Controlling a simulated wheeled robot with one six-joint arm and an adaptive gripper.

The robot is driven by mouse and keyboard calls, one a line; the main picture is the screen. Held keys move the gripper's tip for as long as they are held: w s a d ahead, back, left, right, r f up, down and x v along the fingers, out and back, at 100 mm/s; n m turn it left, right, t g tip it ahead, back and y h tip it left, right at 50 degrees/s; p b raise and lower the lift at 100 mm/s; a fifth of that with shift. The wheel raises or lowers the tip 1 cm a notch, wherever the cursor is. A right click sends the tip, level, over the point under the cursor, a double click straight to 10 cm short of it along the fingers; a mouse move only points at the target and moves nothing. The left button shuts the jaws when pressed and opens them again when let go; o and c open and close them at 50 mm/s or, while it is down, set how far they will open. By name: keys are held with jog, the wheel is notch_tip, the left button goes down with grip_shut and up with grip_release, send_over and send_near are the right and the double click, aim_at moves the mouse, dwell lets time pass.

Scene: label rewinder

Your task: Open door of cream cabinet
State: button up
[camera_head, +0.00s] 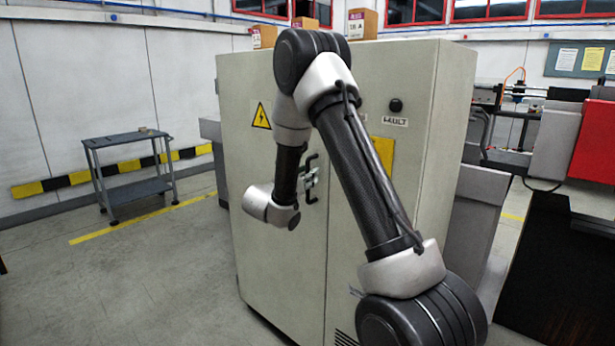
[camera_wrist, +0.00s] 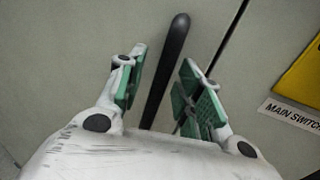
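The cream cabinet (camera_head: 275,250) stands in the middle of the head view, with both doors looking flush and shut. My arm crosses in front of it. My gripper (camera_head: 311,178) is at the front, close to the seam between the doors, partly hidden by my arm. In the wrist view, the long black handle (camera_wrist: 168,70) runs between the two green-padded fingers of my gripper (camera_wrist: 164,60). The fingers are open, one on each side of the handle, with gaps showing on both sides. The dark door seam (camera_wrist: 228,42) lies right of the handle.
A yellow sign and a "MAIN SWITCH" label (camera_wrist: 293,114) are on the right door. A dark cart (camera_head: 130,165) stands to the left, with clear floor between it and the cabinet. Machinery (camera_head: 545,140) stands at the right. Boxes (camera_head: 362,24) sit on the cabinet.

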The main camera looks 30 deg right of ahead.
jog(key=shift+w+d, duration=0.15)
jog(key=shift+d, duration=0.1)
grip_shut()
